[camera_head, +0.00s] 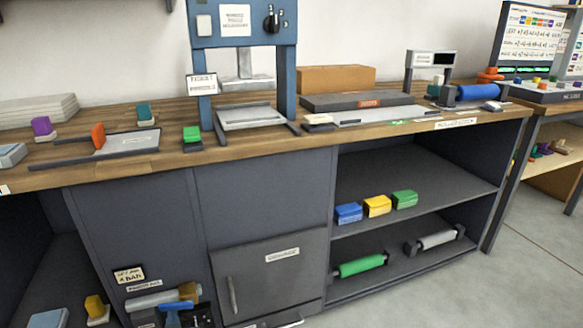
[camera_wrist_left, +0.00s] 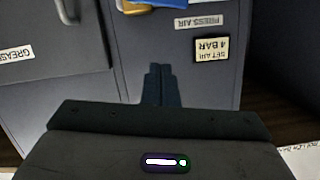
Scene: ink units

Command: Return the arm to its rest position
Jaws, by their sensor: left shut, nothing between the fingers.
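My left gripper (camera_wrist_left: 158,72) shows in the left wrist view, with its two dark fingers together and nothing between them. It is in free space in front of the grey cabinet front, which appears upside down there. The set-air sign (camera_wrist_left: 212,48) is to the right of the fingertips and the press-air label (camera_wrist_left: 197,21) is above them. The same sign (camera_head: 130,274) is at the lower left in the head view. I cannot clearly make out the left arm in the head view. My right gripper is in neither view.
The wooden bench (camera_head: 165,163) carries a blue press (camera_head: 243,27), a brown box (camera_head: 336,79) and small coloured pieces. The open shelf below holds blue, yellow and green packs (camera_head: 377,206) and a green roller (camera_head: 361,265). Grey floor (camera_head: 470,290) is clear at the right.

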